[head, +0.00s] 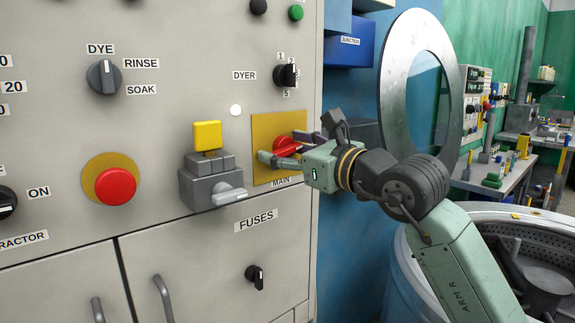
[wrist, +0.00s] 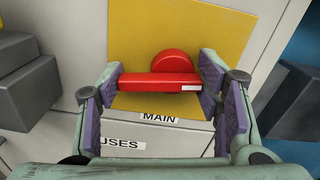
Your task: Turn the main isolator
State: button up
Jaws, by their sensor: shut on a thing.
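The main isolator is a red rotary handle (head: 286,146) on a yellow plate (head: 262,130), above a MAIN label on the grey panel. In the wrist view the red handle (wrist: 160,86) has a bar lying about level across the picture, with a round red hub behind it and a small white mark near its right end. My gripper (head: 288,150) is at the plate, coming from the right. In the wrist view my gripper (wrist: 160,92) has its purple-padded fingers at the two ends of the bar, shut on it.
A grey switch box (head: 212,180) with a yellow block stands out left of the plate. A red push button (head: 115,186) is further left. The DYER knob (head: 285,75) is above. A round metal door (head: 425,85) stands open right of the panel, above a drum (head: 400,262).

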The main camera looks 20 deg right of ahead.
jog(key=shift+r+m+b, duration=0.1)
jog(key=shift+m+b, duration=0.6)
jog(key=shift+m, duration=0.3)
jog(key=o, duration=1.2)
jog(key=v, duration=1.2)
jog(key=shift+r, duration=0.1)
